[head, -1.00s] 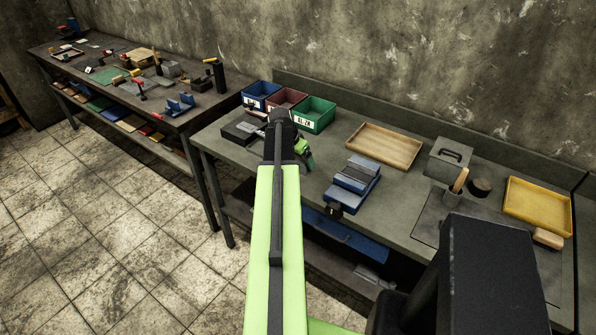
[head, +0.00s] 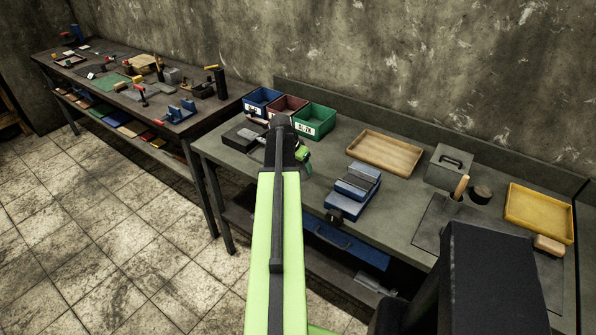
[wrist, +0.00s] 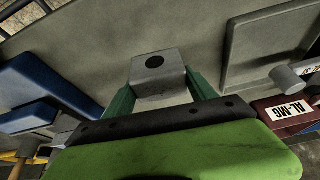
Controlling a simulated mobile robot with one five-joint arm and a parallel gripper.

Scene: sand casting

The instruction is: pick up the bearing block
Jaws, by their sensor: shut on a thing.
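The bearing block (wrist: 158,72) is a grey block with a dark round hole, seen in the wrist view. My gripper (wrist: 160,92) is shut on it, with a green finger on each side. The block is over the grey bench top; I cannot tell how far it is above the surface. In the head view my gripper (head: 304,156) is above the left part of the near bench, partly behind my arm. The block cannot be made out there.
Blue (head: 260,98), red (head: 284,106) and green (head: 314,121) bins stand behind my gripper. Some bench between is clear.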

